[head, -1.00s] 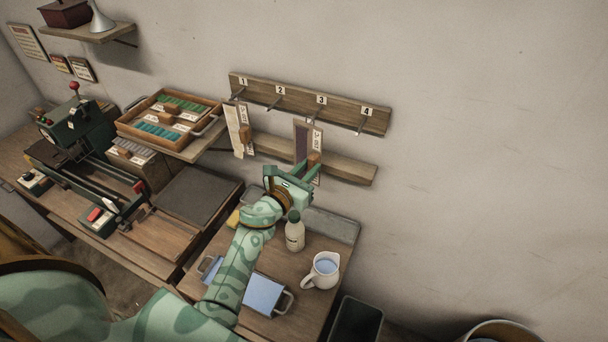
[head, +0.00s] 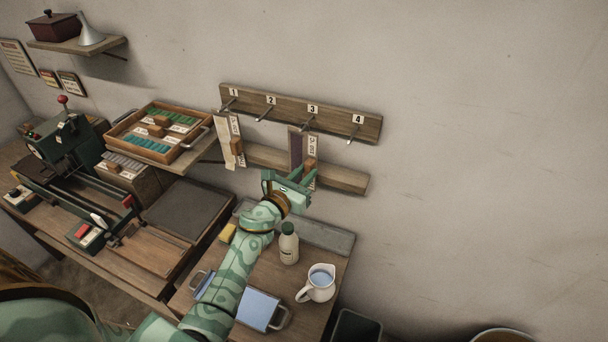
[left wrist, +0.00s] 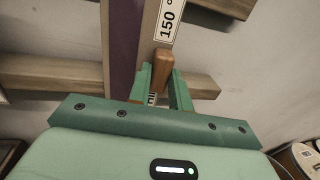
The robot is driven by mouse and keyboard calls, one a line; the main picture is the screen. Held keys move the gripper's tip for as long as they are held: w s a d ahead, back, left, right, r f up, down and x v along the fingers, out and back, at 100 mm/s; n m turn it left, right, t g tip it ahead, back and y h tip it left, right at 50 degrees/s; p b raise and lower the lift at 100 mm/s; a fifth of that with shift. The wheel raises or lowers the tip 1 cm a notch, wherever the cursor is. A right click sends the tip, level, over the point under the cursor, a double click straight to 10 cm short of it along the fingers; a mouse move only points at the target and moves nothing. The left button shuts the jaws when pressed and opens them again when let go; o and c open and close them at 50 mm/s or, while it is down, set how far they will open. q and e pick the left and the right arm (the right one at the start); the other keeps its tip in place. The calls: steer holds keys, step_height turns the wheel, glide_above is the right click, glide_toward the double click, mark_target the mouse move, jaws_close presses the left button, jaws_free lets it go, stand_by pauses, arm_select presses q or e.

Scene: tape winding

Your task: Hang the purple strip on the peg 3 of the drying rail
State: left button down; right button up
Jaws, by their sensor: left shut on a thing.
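The purple strip (head: 296,146) hangs upright below peg 3 (head: 309,123) of the drying rail (head: 334,119), with a white printed label (head: 312,148) beside it. Its top is close to peg 3; I cannot tell whether it is on the peg. My left gripper (head: 302,173) is shut on the wooden handle (head: 309,165) at the label side. In the left wrist view the fingers (left wrist: 163,92) flank the handle (left wrist: 163,66), with the purple strip (left wrist: 123,45) to the left. My right gripper is not in view.
A cream strip (head: 229,140) hangs at peg 1; pegs 2 and 4 look bare. A lower wooden bar (head: 345,180) runs behind the strips. The wall to the right is clear.

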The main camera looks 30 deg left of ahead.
arm_select(q)
steer(key=c, duration=1.2)
jaws_free()
steer(key=shift+w, duration=0.15)
steer(key=s, duration=0.5)
steer(key=s+a+b, duration=0.1)
steer(key=s, duration=0.5)
steer(key=s+a, duration=0.1)
steer(key=s, duration=0.4)
steer(key=shift+s+b, duration=0.15)
steer(key=shift+b, duration=0.2)
